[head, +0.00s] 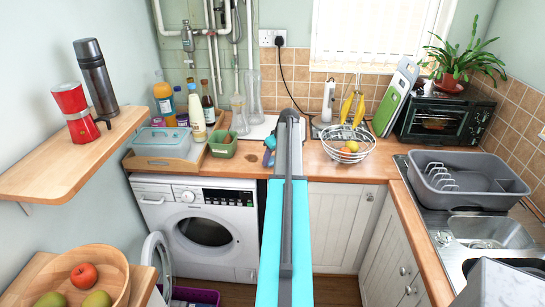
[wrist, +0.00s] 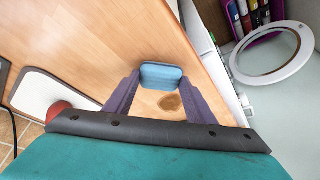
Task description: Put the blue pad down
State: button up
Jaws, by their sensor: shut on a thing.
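The blue pad (wrist: 163,76) is a small rounded block held between the two purple fingertips of my gripper (wrist: 165,80) in the wrist view. My gripper is shut on it. The wooden worktop (wrist: 110,45) lies beneath, and a brown round stain (wrist: 172,103) shows on it just beside the pad. I cannot tell whether the pad touches the worktop. In the head view, a bit of blue (head: 270,142) shows beside the end of my arm over the worktop; my arm hides most of that spot.
A white board (wrist: 40,95) lies near my gripper, with a red rounded thing (wrist: 58,111) partly hidden. A green tub (head: 222,146) stands left of my arm and a wire fruit bowl (head: 342,148) to its right. The washing machine door (head: 156,262) hangs open below.

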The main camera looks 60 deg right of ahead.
jog(key=shift+f, duration=0.2)
jog(key=o, duration=0.9)
jog(key=shift+o, duration=0.2)
jog(key=shift+r, duration=0.2)
jog(key=b+v, duration=0.3)
jog(key=v, duration=0.8)
jog(key=shift+s+r, duration=0.25)
jog(key=shift+r, duration=0.1)
jog(key=shift+a, duration=0.1)
